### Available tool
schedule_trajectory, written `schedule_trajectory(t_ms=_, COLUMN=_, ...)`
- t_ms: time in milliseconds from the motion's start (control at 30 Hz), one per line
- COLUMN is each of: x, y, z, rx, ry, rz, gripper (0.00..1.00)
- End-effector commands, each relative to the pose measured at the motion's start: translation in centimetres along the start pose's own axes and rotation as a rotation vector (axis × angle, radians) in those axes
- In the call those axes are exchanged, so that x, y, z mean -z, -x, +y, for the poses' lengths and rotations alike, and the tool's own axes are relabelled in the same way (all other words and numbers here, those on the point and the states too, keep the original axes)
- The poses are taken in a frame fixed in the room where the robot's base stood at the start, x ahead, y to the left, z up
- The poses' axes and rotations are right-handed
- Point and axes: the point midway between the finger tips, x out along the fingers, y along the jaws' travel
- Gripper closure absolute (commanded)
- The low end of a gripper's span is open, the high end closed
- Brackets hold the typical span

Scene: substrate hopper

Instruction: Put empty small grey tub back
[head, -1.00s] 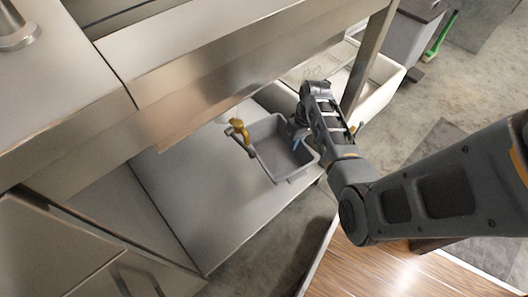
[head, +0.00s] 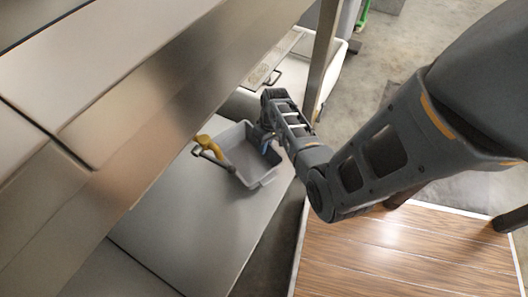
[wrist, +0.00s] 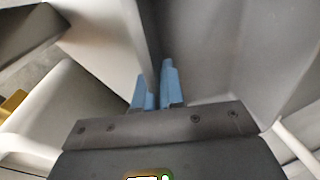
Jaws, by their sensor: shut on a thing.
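The small grey tub (head: 247,152) is over the lower steel shelf (head: 200,225) in the head view. Its inside looks empty. My gripper (head: 267,143) is at the tub's right wall. In the wrist view its blue fingertips (wrist: 157,88) are shut on that wall, and the grey tub (wrist: 225,60) fills the right side. I cannot tell whether the tub's base touches the shelf.
A yellow-handled tool (head: 207,146) is close to the tub's left side. A steel counter (head: 150,90) overhangs the shelf, and a steel post (head: 323,55) stands behind my arm. A white bin (head: 331,72) is at the back. A wooden surface (head: 400,255) is at the lower right.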

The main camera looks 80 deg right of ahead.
Motion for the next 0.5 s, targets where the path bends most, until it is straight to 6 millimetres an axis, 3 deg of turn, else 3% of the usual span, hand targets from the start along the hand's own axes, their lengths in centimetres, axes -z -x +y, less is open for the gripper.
schedule_trajectory(t_ms=167, x=0.1, y=-2.6, z=0.5, rx=0.001, ry=0.000, rz=0.001, gripper=1.00)
schedule_trajectory(t_ms=500, x=0.0, y=-2.8, z=0.5, rx=0.001, ry=0.000, rz=0.001, gripper=1.00)
